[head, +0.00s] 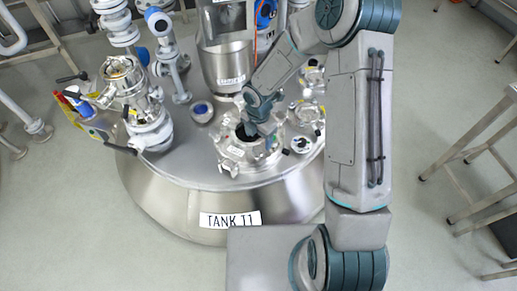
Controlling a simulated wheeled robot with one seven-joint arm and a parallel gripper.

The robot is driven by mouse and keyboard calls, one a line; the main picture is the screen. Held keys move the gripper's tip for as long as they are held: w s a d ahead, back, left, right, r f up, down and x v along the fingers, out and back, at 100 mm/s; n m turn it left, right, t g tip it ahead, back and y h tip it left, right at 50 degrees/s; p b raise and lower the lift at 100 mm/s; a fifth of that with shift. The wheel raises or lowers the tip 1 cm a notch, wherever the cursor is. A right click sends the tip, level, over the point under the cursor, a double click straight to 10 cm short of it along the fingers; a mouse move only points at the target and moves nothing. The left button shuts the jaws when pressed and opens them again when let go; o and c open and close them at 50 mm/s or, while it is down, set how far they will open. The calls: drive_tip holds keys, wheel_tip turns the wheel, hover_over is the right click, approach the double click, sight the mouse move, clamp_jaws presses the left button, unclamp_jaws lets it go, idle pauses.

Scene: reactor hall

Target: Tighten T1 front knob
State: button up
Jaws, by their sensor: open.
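Tank T1 (160,205) is a wide steel vessel with a label reading "TANK T1" on its front. On its top is a round silver hatch (236,152) with several clamp knobs around its rim. The front knob (229,168) appears to be the one at the near edge of the hatch; it is small and its details are hard to make out. My gripper (250,130) is open over the back and middle part of the hatch, apart from the front knob in the picture. Its fingers are small here, and the wrist hides part of the hatch.
A tall steel cylinder (226,65) rises behind the hatch. A valve assembly (140,100) stands at the tank's left, and smaller ports (306,112) sit at the right. A metal stand (480,165) is at the far right. The floor (70,230) at the front left is clear.

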sight(259, 150)
wheel_tip(259, 150, down, 7)
drive_tip(key=shift+b, duration=0.55)
drive_tip(key=c, duration=1)
